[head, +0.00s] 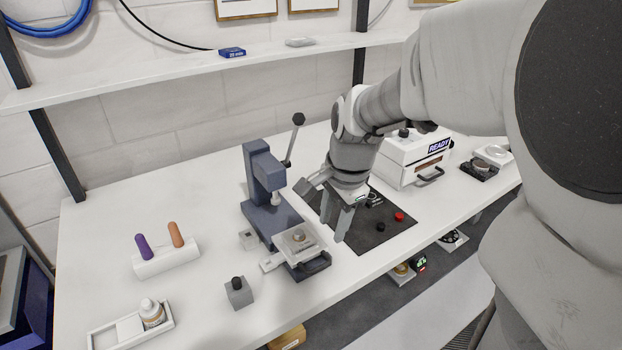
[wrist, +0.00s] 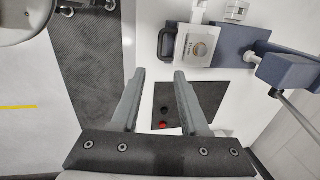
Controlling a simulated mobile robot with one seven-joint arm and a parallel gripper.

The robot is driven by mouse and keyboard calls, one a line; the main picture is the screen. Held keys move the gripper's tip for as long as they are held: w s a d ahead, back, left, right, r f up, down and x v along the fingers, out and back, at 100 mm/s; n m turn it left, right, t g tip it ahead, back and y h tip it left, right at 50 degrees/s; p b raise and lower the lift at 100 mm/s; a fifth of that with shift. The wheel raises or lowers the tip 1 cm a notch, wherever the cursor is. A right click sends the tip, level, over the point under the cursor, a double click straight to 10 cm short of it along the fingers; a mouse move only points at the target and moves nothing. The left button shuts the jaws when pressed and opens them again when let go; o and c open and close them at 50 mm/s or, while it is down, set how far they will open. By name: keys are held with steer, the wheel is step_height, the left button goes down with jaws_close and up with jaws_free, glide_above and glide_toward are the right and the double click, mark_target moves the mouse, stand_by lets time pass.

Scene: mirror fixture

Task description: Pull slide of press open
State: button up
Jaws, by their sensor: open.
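The press (head: 265,190) is a blue-grey frame with a long black-knobbed lever (head: 293,140), standing on the white bench. My gripper (head: 326,214) is open and empty, to the right of the slide and above the dark mat. In the wrist view its fingertips (wrist: 160,74) point towards the handle without touching it.
The dark mat (head: 385,232) carries red and black buttons. A white box marked READY (head: 410,155) stands to the right. A holder (head: 166,258) with purple and orange handles, a grey block (head: 238,292) and a tray (head: 105,335) with a bottle are left. The bench's front edge is close.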

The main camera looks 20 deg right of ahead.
steer(key=shift+s+d+r, duration=0.1)
steer(key=shift+s+r, duration=0.05)
steer(key=shift+r, duration=0.7)
steer(key=shift+s+r, duration=0.15)
steer(key=shift+r, duration=0.65)
steer(key=s+a+r+n+t, duration=0.1)
steer(key=s+r+n, duration=0.1)
steer(key=s+n, duration=0.5)
steer(key=s+a+r+n+t, duration=0.1)
steer(key=s+r+n+t, duration=0.1)
steer(key=s+n, duration=0.4)
steer(key=shift+s+a+r+n+t+h, duration=0.25)
steer(key=shift+s+a+n+t+h, duration=0.1)
steer(key=shift+n, duration=0.35)
steer(key=shift+d, duration=0.1)
